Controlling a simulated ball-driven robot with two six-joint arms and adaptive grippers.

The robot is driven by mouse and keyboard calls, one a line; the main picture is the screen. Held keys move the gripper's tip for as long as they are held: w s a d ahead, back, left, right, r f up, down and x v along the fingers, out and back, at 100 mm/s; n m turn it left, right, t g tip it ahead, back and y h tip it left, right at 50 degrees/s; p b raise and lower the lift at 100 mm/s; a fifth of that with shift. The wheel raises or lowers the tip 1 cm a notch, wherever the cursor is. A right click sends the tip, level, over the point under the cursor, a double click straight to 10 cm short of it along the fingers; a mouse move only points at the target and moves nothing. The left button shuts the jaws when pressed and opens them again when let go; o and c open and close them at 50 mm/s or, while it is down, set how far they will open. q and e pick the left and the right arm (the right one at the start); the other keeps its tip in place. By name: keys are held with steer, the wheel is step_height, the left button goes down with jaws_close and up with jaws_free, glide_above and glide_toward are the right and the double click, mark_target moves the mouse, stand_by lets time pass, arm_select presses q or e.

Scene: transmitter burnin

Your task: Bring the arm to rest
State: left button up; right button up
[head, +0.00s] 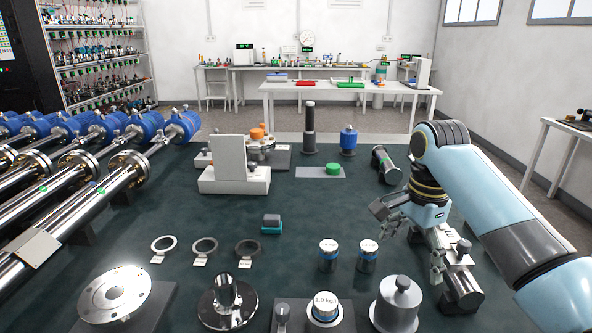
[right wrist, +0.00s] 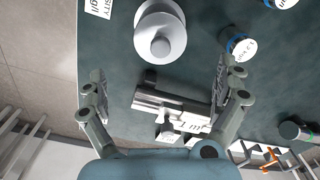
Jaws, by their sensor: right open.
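My right arm comes in from the right in the head view. Its gripper (head: 411,243) hangs above the right part of the dark green table (head: 320,205). The jaws are open with nothing held between them. In the right wrist view the spread fingers (right wrist: 160,80) stand on both sides of a silver and black cylindrical device (right wrist: 170,105), which lies beyond them. My left gripper is out of view.
A grey knobbed weight (head: 397,302) and labelled cylinders (head: 367,257) stand left of the gripper. A dark cylinder (head: 386,165) lies behind it. Blue-capped metal tubes (head: 130,180) fill the left side. The table's middle has free room around a small block (head: 271,222).

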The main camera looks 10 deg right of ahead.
steer(key=s+n, duration=0.1)
steer(key=s+f, duration=0.1)
steer(key=s+f+n, duration=0.1)
steer(key=s, duration=0.1)
steer(key=shift+a+f+n, duration=0.15)
steer(key=shift+a+n, duration=0.1)
steer(key=shift+n, duration=0.05)
steer(key=s+a+r+n+t, duration=0.1)
steer(key=s+r+n+t, duration=0.1)
steer(key=s+n, duration=0.7)
steer(key=s+a+r+n+t, duration=0.2)
steer(key=s+n, duration=0.4)
steer(key=s, duration=0.7)
step_height(320, 180, down, 30)
steer(key=s+d+f+g+b, duration=0.1)
steer(key=s+d+g+b, duration=0.15)
steer(key=b, duration=0.25)
steer(key=s+d+f+m+b, duration=0.1)
steer(key=s+f+b, duration=0.2)
steer(key=s+f, duration=1.5)
step_height(320, 180, down, 2)
steer(key=shift+f+g+h+b, duration=0.1)
steer(key=shift+g+h+b, duration=0.25)
steer(key=shift+h, duration=0.05)
